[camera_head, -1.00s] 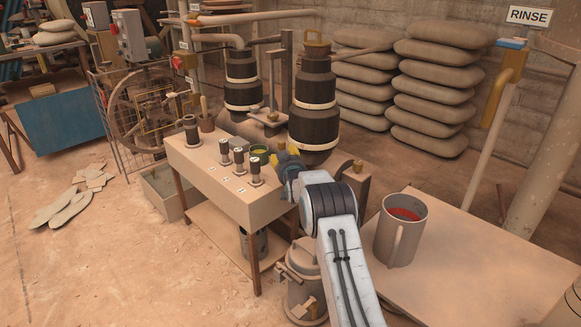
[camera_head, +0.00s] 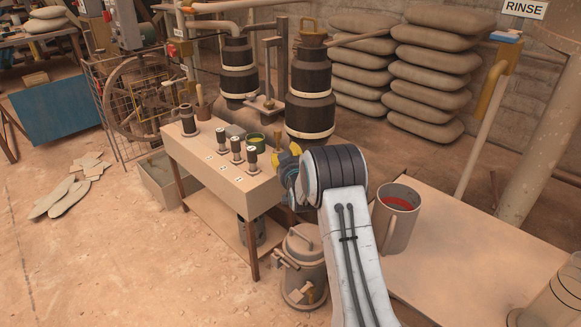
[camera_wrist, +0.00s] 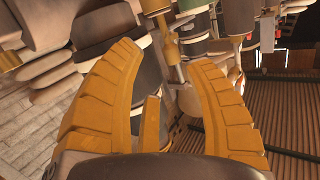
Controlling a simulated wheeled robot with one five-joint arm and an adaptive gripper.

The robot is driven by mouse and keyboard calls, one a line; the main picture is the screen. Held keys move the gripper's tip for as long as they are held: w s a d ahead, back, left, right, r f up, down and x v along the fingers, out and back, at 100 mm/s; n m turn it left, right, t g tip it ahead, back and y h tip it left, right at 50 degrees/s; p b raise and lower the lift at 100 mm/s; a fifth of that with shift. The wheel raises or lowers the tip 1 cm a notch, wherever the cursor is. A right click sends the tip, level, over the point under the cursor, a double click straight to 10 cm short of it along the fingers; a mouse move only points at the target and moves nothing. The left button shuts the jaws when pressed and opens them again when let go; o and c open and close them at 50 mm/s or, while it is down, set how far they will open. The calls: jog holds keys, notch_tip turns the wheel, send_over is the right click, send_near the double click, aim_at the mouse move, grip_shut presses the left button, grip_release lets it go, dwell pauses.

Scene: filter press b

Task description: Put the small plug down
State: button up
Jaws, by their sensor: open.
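Three small dark plugs with pale tops stand upright in a row on the bench: a left one (camera_head: 221,138), a middle one (camera_head: 236,151) and a right one (camera_head: 251,160). A taller dark cylinder (camera_head: 188,121) stands at the bench's far left end. I cannot tell which is the task's small plug. My gripper (camera_head: 289,160) is at the right end of the bench, right of the plugs, partly hidden by my arm. In the wrist view its yellow fingers (camera_wrist: 165,57) are spread wide, with no held plug visible between them.
The wooden bench (camera_head: 222,187) has small white labels before the plugs. Large dark vessels (camera_head: 311,95) rise behind the bench. A lidded grey can (camera_head: 303,265) stands below, and a mug of red liquid (camera_head: 396,220) is at right.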

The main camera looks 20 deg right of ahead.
jog(key=s+a+r+n+g+y, duration=0.1)
jog(key=s+a+r+g, duration=0.2)
jog(key=s, duration=0.7)
jog(key=s+a+g+y, duration=0.1)
jog(key=s+a+g, duration=0.3)
jog(key=s, duration=0.6)
jog(key=s+a+r+n+g+y, duration=0.1)
jog(key=s+a+r+g, duration=0.15)
jog(key=s+a, duration=0.6)
jog(key=s+f+n+g, duration=0.1)
jog(key=s+g, duration=0.3)
jog(key=s, duration=1.6)
jog(key=shift+s+d+f, duration=0.2)
jog(key=shift+d+f, duration=0.25)
jog(key=shift+f, duration=0.15)
jog(key=w+p+v, duration=0.3)
jog(key=p+v, duration=1)
jog(key=w+d+r+p+v, duration=0.1)
jog(key=w+p+v, duration=0.1)
jog(key=p+v, duration=1.1)
jog(key=w+r+p+v, duration=0.1)
jog(key=w+p+v, duration=0.2)
jog(key=p+v, duration=1)
jog(key=shift+w+d+r+t, duration=0.2)
jog(key=shift+r+t, duration=0.25)
jog(key=shift+r, duration=0.1)
